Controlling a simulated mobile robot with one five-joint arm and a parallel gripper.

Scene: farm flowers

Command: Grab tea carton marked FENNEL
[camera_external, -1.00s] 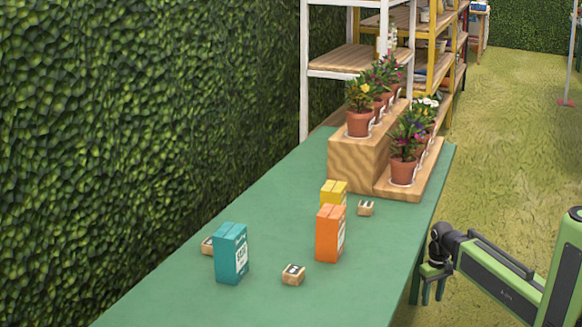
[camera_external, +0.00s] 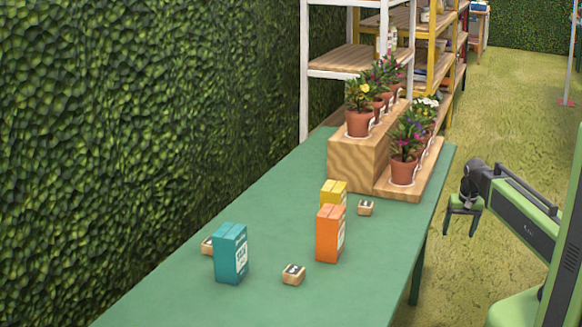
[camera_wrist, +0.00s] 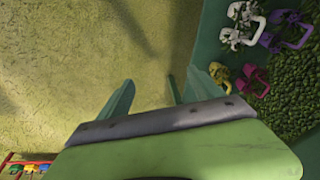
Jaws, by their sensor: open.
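A teal carton (camera_external: 230,253) stands upright on the green table (camera_external: 270,215), at its left side. An orange carton (camera_external: 329,233) stands to its right, and a yellow carton (camera_external: 334,193) stands just behind the orange one, partly hidden by it. The teal and orange cartons have white labels, but the lettering is too small to read, so I cannot tell which says FENNEL. My gripper (camera_external: 463,222) is open and empty, off the table's right edge with its fingers pointing down. In the wrist view its green fingers (camera_wrist: 152,88) are apart over the grass.
Small wooden blocks with dark marks (camera_external: 293,274) lie near the cartons. Potted flowers (camera_external: 360,108) stand on wooden risers (camera_external: 355,160) at the table's back. A hedge (camera_external: 150,130) borders the left. The table's front is clear. Colourful objects (camera_wrist: 280,30) show in the wrist view.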

